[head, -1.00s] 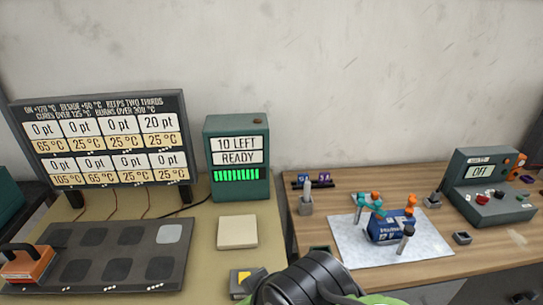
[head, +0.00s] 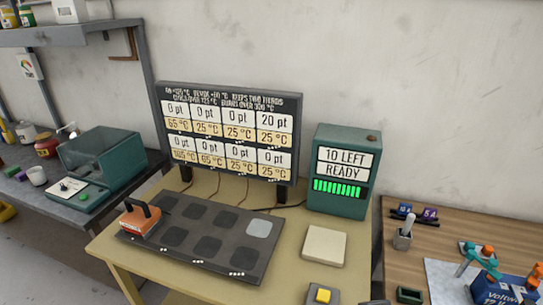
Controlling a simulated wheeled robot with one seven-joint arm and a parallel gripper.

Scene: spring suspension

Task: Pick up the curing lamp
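What looks like the curing lamp, an orange block with a black handle on top (head: 140,221), stands at the left end of a dark plate (head: 186,262) on the yellowish table. The plate has two rows of square pads, and the orange block covers part of its left end. One pad, at the upper right of the plate, is pale grey. My gripper is not in view, so its state does not show.
A display board (head: 228,132) stands behind the plate. A green box (head: 342,172) reading "10 LEFT READY" is right of it. A pale square pad (head: 324,245) and yellow button (head: 323,295) lie in front. A glass-lidded machine (head: 102,162) is left.

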